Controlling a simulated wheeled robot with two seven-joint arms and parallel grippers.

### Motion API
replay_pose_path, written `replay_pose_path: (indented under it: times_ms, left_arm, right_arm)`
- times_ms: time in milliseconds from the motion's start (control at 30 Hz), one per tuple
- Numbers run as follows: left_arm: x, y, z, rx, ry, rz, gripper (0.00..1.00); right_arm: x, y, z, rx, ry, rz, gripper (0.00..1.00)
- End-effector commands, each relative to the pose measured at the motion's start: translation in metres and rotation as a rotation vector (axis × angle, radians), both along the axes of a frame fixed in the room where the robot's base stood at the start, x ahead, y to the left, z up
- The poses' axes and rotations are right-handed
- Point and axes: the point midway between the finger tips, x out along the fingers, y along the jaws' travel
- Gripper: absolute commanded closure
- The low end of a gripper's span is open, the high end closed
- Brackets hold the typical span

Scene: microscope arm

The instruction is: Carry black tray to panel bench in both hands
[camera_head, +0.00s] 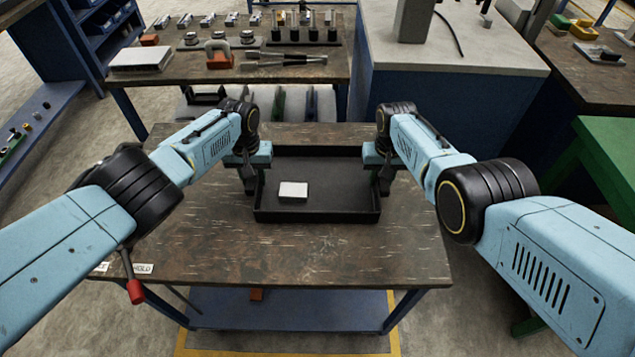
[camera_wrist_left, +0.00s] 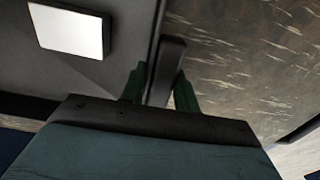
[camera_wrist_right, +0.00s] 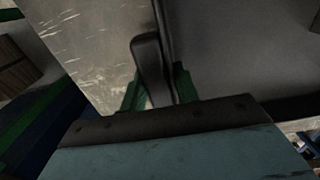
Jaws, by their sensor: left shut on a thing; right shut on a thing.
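The black tray (camera_head: 325,205) is on or just above the brown bench in the head view; I cannot tell which. A white block (camera_head: 293,190) lies in its left part and also shows in the left wrist view (camera_wrist_left: 68,30). My left gripper (camera_head: 248,185) is shut on the tray's left handle (camera_wrist_left: 167,70), with a green finger on each side of it. My right gripper (camera_head: 383,183) is shut on the right handle (camera_wrist_right: 150,65) in the same way. The arms partly hide the tray's side walls.
The brown bench (camera_head: 300,262) has clear top around the tray. Another bench (camera_head: 130,75) behind carries tools, weights and a white box. A blue cabinet with a grey top (camera_head: 480,50) stands at the back right. A green table (camera_head: 612,150) is at the far right.

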Motion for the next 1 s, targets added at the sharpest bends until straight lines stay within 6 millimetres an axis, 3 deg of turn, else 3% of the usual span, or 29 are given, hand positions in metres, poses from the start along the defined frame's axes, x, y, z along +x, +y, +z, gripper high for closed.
replay_pose_path:
  times_ms: [267,700,1000]
  left_arm:
    - [0.001,-0.001,0.011,-0.001,-0.002,0.0,1.0]
    - [0.001,0.0,0.045,-0.001,-0.002,0.0,1.0]
    - [0.001,0.0,0.052,-0.001,-0.001,-0.001,1.0]
  right_arm:
    - [0.001,0.0,0.011,0.0,-0.002,0.0,1.0]
    - [0.001,0.0,0.045,0.0,-0.002,0.0,1.0]
    - [0.001,0.0,0.051,0.0,-0.002,-0.001,1.0]
